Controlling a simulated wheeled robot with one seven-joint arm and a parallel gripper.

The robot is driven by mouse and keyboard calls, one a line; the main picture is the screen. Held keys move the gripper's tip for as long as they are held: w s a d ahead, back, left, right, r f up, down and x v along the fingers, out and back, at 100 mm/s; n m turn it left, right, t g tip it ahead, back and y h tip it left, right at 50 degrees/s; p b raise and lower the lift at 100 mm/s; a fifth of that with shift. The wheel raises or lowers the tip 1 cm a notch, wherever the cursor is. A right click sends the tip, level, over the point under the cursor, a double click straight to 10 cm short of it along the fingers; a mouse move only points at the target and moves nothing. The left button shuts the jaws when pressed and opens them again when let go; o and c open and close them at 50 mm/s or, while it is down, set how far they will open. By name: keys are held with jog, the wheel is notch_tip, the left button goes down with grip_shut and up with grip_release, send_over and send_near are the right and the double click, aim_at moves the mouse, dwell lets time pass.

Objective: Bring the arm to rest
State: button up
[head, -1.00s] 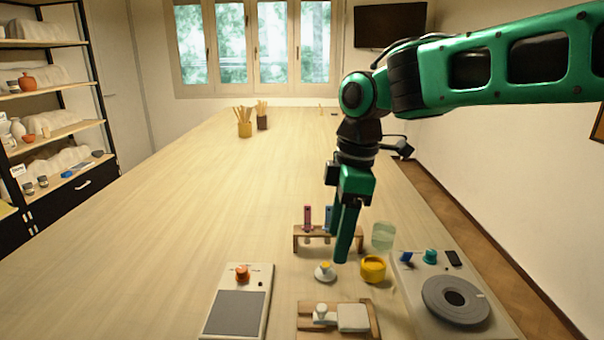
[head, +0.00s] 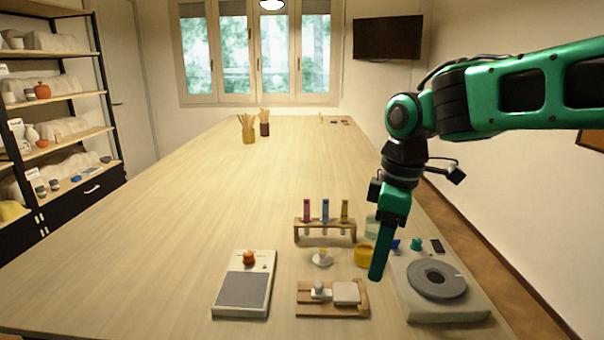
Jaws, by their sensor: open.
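My green and black arm reaches in from the right of the head view. My gripper (head: 379,262) points down above the near right part of the table, just left of the grey wheel device (head: 452,304). Its fingers are seen edge-on and nothing shows held in them. It partly covers the yellow pot (head: 362,256) and the pale green glass (head: 372,226) behind it.
A wooden rack (head: 326,238) with three coloured tubes stands behind a small white dish (head: 322,258). A wooden tray (head: 309,310) and a flat device with an orange knob (head: 243,290) lie in front.

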jog(key=s+d+f+m, duration=0.2)
jog(key=s+d+m, duration=0.25)
jog(key=d, duration=0.35)
jog(key=s+d+f+m, duration=0.25)
jog(key=d+m, duration=0.35)
jog(key=d, duration=0.3)
jog(key=s+d+f+m, duration=0.2)
jog(key=s+d+m, duration=0.2)
jog(key=s+m, duration=0.1)
jog(key=s+d+f+m+h, duration=0.1)
jog(key=s+d+f+m, duration=0.2)
jog(key=s, duration=0.5)
jog(key=shift+d+m, duration=0.85)
jog(key=shift+d, duration=0.15)
jog(key=shift+w+f, duration=0.3)
jog(key=shift+w, duration=0.3)
